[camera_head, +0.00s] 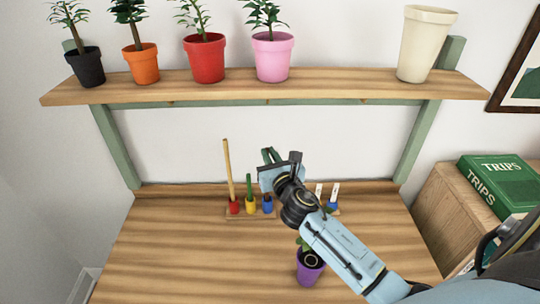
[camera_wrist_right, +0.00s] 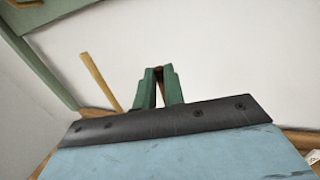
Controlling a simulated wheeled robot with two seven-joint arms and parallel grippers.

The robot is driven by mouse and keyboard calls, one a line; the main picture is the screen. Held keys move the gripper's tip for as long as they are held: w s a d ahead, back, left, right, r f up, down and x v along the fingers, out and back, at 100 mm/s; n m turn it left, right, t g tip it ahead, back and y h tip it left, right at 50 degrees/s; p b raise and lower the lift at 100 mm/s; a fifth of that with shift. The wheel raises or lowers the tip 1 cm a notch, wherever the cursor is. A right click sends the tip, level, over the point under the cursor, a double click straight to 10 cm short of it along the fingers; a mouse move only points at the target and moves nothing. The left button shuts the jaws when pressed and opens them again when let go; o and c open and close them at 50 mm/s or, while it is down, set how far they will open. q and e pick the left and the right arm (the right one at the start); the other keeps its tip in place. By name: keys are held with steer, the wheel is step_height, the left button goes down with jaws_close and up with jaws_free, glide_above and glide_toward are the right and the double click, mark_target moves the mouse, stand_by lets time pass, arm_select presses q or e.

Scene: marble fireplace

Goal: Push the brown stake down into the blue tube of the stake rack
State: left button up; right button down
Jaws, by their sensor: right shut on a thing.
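The stake rack (camera_head: 250,216) stands at the back of the wooden table. Its red tube (camera_head: 234,207) holds a tall tan stake (camera_head: 227,170), which also shows in the wrist view (camera_wrist_right: 100,80). Its yellow tube (camera_head: 250,206) holds a shorter green stake (camera_head: 249,186). The blue tube (camera_head: 267,207) is at the right end, just below my right gripper (camera_head: 268,156). In the right wrist view, the green fingers of this gripper (camera_wrist_right: 160,72) are closed around a sliver of brown stake (camera_wrist_right: 160,75). The rest of that stake is hidden, so its depth in the tube cannot be told. My left gripper is out of view.
A purple pot (camera_head: 309,272) with a plant stands under my right forearm. White labels (camera_head: 335,190) stand right of the rack, partly hidden by my wrist. A shelf (camera_head: 340,87) with several pots overhangs the back. A green book (camera_head: 498,185) lies at right. The table's left side is clear.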

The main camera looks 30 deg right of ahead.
steer(key=shift+f, duration=0.2)
steer(key=shift+f+b, duration=0.4)
steer(key=shift+b, duration=0.05)
steer(key=shift+f, duration=0.2)
steer(key=shift+f+b, duration=0.4)
steer(key=shift+b, duration=0.1)
steer(key=shift+f, duration=0.3)
stand_by(0.6)
steer(key=c, duration=1.4)
jaws_free()
steer(key=shift+r, duration=0.1)
